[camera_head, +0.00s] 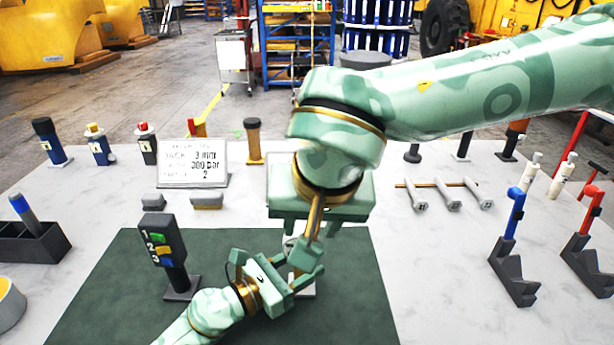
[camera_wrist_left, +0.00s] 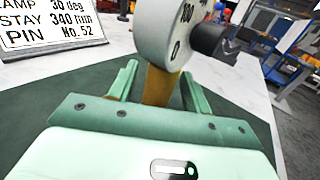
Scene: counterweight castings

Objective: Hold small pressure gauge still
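The small pressure gauge (camera_wrist_left: 172,32) shows in the left wrist view as a round pale dial with dark numbers on a brass stem (camera_wrist_left: 158,86). My left gripper (camera_wrist_left: 158,90) has its two fingers on either side of the stem, with a gap visible beside it. In the head view this gripper (camera_head: 278,268) reaches up over the green mat, and the gauge is largely hidden there by my arms. My right gripper (camera_head: 308,240) hangs down just above the left one; its fingertips are too covered to judge.
A dark post with coloured numbered buttons (camera_head: 162,245) stands left of my left gripper on the green mat (camera_head: 90,315). A sign (camera_head: 193,163) stands behind. Grey-headed pieces (camera_head: 448,196) and blue and red handled tools (camera_head: 513,245) are at right. The mat's right part is clear.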

